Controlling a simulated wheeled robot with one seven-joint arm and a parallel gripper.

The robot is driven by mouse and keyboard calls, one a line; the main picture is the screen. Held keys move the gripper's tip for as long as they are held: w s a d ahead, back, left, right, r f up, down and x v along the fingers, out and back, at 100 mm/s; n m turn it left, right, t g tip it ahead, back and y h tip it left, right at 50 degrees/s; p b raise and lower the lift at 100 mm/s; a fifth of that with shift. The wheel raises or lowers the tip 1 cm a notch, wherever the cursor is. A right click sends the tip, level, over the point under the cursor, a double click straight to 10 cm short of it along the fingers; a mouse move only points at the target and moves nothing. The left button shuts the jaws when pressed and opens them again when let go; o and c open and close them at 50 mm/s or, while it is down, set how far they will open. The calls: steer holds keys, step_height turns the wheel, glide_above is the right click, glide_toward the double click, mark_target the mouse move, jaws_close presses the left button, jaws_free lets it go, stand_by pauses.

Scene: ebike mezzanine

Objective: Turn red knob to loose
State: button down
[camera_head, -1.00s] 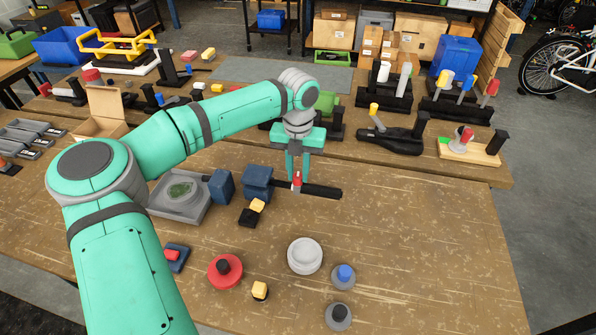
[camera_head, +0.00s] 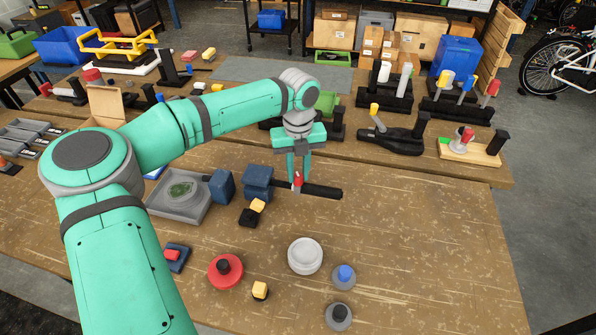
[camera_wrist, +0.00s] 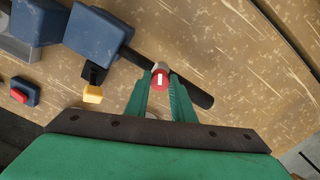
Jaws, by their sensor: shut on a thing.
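The red knob (camera_head: 297,180) sits on a black bar that is joined to a dark blue block (camera_head: 257,183) on the near table. In the wrist view the red knob (camera_wrist: 160,82) shows a round face with a white mark and a grey collar behind it. My gripper (camera_head: 299,176) points down at the knob, and in the wrist view my gripper (camera_wrist: 161,76) has its two green fingers on either side of the knob, shut on it. The fingers hide the knob's sides.
A yellow switch (camera_head: 257,206) on a black base is close to the left. A red round knob (camera_head: 225,271), a white dial (camera_head: 305,256) and a blue-topped knob (camera_head: 344,275) stand nearer the front. The table to the right is clear.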

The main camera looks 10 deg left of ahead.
mark_target(298, 175)
steer(key=c, duration=1.5)
jaws_free()
steer(key=shift+r, duration=0.1)
step_height(298, 175, up, 11)
steer(key=shift+f, duration=0.15)
